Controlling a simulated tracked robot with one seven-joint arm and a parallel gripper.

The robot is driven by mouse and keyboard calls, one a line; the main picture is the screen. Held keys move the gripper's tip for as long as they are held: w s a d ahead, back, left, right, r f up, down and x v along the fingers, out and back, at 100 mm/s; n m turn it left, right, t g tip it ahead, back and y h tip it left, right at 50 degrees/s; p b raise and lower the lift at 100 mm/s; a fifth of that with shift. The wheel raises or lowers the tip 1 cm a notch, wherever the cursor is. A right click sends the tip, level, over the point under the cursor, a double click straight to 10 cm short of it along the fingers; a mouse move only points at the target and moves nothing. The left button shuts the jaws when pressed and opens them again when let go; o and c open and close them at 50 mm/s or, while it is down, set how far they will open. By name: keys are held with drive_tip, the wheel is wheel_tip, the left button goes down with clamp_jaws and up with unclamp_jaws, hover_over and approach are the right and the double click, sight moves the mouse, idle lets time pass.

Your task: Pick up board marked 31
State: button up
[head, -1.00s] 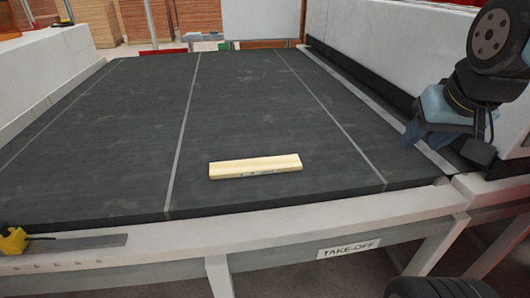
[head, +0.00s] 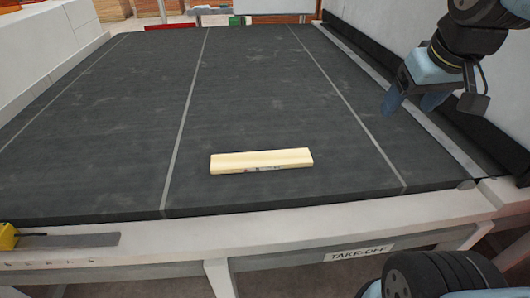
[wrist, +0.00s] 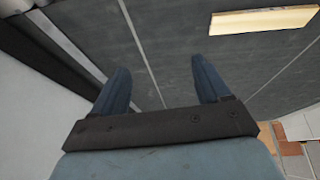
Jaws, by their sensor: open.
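A pale wooden board (head: 261,161) lies flat on the dark belt (head: 120,130) near its front edge, between two light lines. Small marks show on its front side, but I cannot read them. In the wrist view the board (wrist: 263,20) is at the upper right, beyond the fingertips. My gripper (head: 412,108) hangs over the right side of the belt, apart from the board and to its right. Its two blue fingers are spread with nothing between them, as the wrist view also shows (wrist: 160,78).
A white front rail with a TAKE-OFF sign (head: 358,253) borders the belt. A yellow tool (head: 8,237) and a grey metal strip (head: 75,240) lie on the rail at the left. White walls flank the belt. The belt around the board is clear.

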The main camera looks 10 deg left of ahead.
drive_tip(key=shift+o, duration=1.4)
drive_tip(key=w+a+n, duration=0.2)
drive_tip(key=a, duration=0.1)
drive_tip(key=w+a+n+g, duration=0.1)
drive_tip(key=shift+w+a+f+n, duration=0.25)
drive_tip(key=shift+w+f+n, duration=0.05)
drive_tip(key=shift+n, duration=0.1)
drive_tip(key=w+a+n, duration=0.1)
drive_tip(key=a, duration=0.1)
drive_tip(key=w+a+f+n+g, duration=0.1)
drive_tip(key=a+n, duration=0.1)
drive_tip(key=a, duration=0.1)
drive_tip(key=w+a+n, duration=0.1)
drive_tip(key=a+n, duration=0.1)
drive_tip(key=shift+w+a+f+g, duration=0.25)
drive_tip(key=shift+a+f+g, duration=0.05)
drive_tip(key=shift+a+f, duration=0.1)
drive_tip(key=n+g, duration=0.2)
drive_tip(key=n, duration=0.7)
hover_over(262, 158)
wheel_tip(262, 158, down, 7)
wheel_tip(262, 158, down, 13)
drive_tip(key=shift+f, duration=0.1)
